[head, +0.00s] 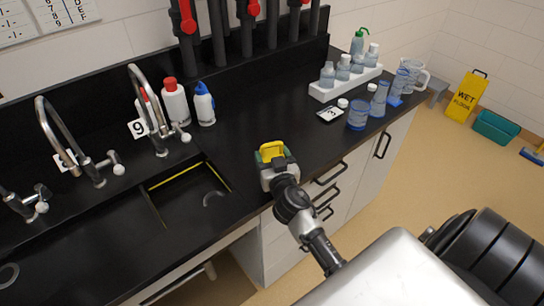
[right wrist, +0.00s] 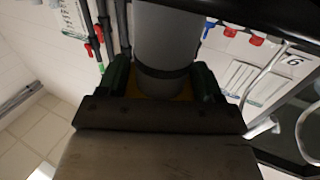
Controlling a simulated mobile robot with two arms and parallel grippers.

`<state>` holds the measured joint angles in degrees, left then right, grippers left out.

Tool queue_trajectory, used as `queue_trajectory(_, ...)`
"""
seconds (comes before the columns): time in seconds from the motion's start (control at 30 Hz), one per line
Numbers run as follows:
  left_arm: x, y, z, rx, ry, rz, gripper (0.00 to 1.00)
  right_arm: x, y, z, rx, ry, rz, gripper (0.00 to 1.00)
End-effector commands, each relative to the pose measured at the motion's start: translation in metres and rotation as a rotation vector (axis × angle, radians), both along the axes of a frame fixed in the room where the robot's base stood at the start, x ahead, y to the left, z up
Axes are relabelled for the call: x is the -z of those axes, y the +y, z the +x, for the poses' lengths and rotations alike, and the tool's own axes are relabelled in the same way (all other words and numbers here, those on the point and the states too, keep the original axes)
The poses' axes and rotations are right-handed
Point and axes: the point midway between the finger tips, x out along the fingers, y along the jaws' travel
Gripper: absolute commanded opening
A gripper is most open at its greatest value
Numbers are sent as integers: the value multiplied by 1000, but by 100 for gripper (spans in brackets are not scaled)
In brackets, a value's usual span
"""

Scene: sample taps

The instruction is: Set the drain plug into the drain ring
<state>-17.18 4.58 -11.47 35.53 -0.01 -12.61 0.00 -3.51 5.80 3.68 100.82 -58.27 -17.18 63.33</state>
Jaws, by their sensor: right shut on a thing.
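My right gripper (head: 272,155) is shut on the drain plug, above the counter's front edge, right of the sink. Yellow shows between its green fingers. In the right wrist view, a grey cylinder with a dark band, which looks like the drain plug (right wrist: 165,40), stands between the fingers (right wrist: 162,85). A light grey arc in the sink looks like part of the drain ring (head: 213,198); the rest is hidden or too dark to see. My left gripper is not in view.
The black sink (head: 160,210) has a yellow line along its back edge. Faucets (head: 140,100) and bottles (head: 175,103) stand behind it. Blue beakers (head: 358,115) and a white bottle rack (head: 345,85) are to the right. Another grey ring (head: 8,275) shows at far left.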

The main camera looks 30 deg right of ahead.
Motion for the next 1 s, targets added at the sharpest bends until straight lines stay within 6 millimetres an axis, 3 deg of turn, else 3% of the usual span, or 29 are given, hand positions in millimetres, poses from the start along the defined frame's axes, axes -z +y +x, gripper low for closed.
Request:
queue_trajectory(0.13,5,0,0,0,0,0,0,4,0,0,0,-2,-2,30)
queue_trajectory(0.17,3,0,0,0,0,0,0,3,0,0,0,1,-2,70)
queue_trajectory(0.3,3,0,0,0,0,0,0,3,0,0,0,0,-1,91)
queue_trajectory(0.7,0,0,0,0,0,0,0,3,0,0,0,1,-3,91)
queue_trajectory(1.0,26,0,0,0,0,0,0,9,15,-60,1,2,3,91)
